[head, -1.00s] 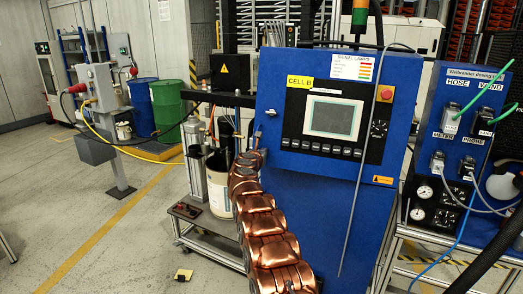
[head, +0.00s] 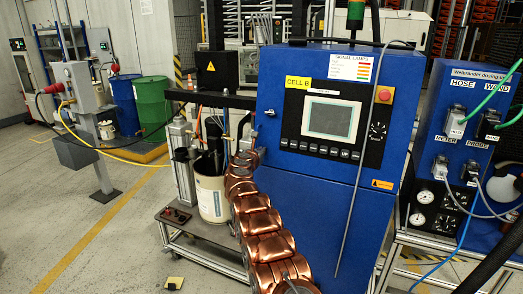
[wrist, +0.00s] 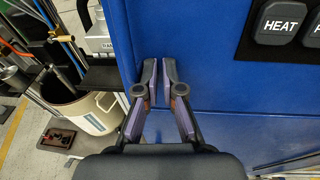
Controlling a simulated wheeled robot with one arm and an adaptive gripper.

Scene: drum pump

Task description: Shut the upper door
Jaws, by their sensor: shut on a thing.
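The upper door (head: 410,85) is the blue front panel with the screen, buttons and red stop knob; it stands nearly in line with the blue lower panel (head: 310,215), and I cannot tell how wide any gap is. My gripper (wrist: 159,62) is shut near the lower left corner of the upper door, seen in the wrist view (wrist: 215,70). What its fingers pinch is hidden between them. In the head view my gripper (head: 248,153) is small and partly hidden by the arm.
A bucket (head: 211,195) on a low trolley (head: 205,232) stands left of the cabinet. A dosing cabinet (head: 480,75) with hoses is close on the right. A thin grey rod (head: 352,200) hangs across the door's front. Open floor (head: 75,260) lies at left.

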